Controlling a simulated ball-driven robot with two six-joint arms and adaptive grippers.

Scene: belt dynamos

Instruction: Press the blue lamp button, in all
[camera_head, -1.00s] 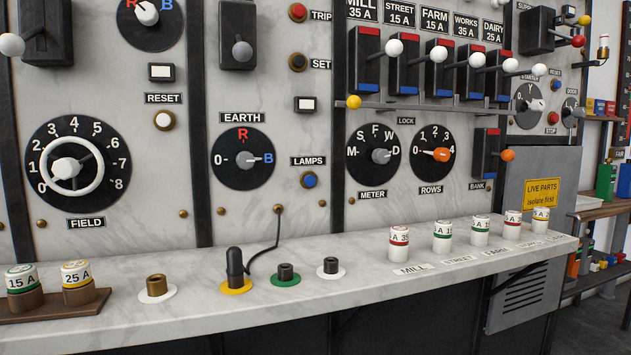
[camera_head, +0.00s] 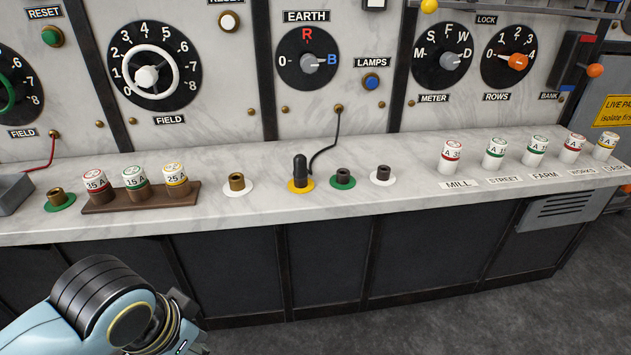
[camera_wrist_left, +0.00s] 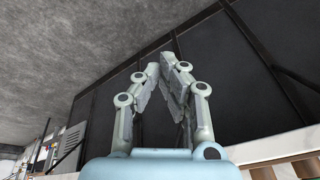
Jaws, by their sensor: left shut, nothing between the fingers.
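The blue lamp button (camera_head: 371,82) sits in a dark brass ring on the marble panel, under the LAMPS label (camera_head: 373,62) and right of the EARTH dial (camera_head: 308,58). My left arm shows at the lower left of the head view, below the bench front and well away from the button; its fingers are out of that picture. In the left wrist view my left gripper (camera_wrist_left: 164,72) is shut and empty, in front of the dark bench panels. The button is not in the wrist view. My right gripper is in neither view.
A marble shelf (camera_head: 420,178) runs below the panel. On it stand a black plug (camera_head: 300,170) with a cord, brass and dark sockets, and several white fuses (camera_head: 451,155). A wooden rack (camera_head: 140,201) holds 3 more fuses. Grey floor (camera_head: 420,320) lies open before the bench.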

